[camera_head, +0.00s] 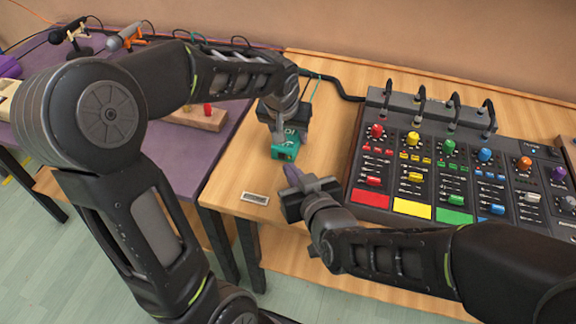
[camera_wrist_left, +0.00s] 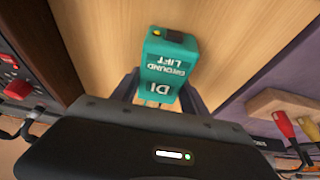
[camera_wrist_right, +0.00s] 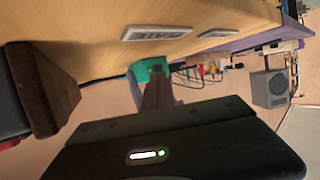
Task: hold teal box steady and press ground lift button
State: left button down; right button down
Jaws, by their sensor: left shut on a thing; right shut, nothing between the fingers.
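The teal box (camera_head: 284,148) rests on the wooden table. In the left wrist view the teal box (camera_wrist_left: 166,62) shows "DI" and "GROUND LIFT" lettering, with a small dark button (camera_wrist_left: 173,36) at its far end. My left gripper (camera_head: 283,132) is shut on the box, one finger on each side (camera_wrist_left: 160,92). My right gripper (camera_head: 290,172) is shut and empty, its fingertips just in front of the box's near end. In the right wrist view the fingertips (camera_wrist_right: 154,88) overlap the teal box (camera_wrist_right: 148,70); I cannot tell whether they touch it.
A mixer (camera_head: 450,165) with coloured knobs and pads stands right of the box. A small label plate (camera_head: 255,198) lies near the table's front edge. A purple table (camera_head: 180,150) with a wooden block (camera_head: 195,118) is at the left. Bare wood lies between box and mixer.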

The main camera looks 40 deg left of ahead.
jog(key=shift+v, duration=1.9)
pick_arm(q)
jog(key=shift+c, duration=2.4)
grip_release()
jog(key=v, duration=1.2)
jog(key=shift+d+f, duration=0.1)
pick_arm(e)
jog(key=shift+s+f, duration=0.1)
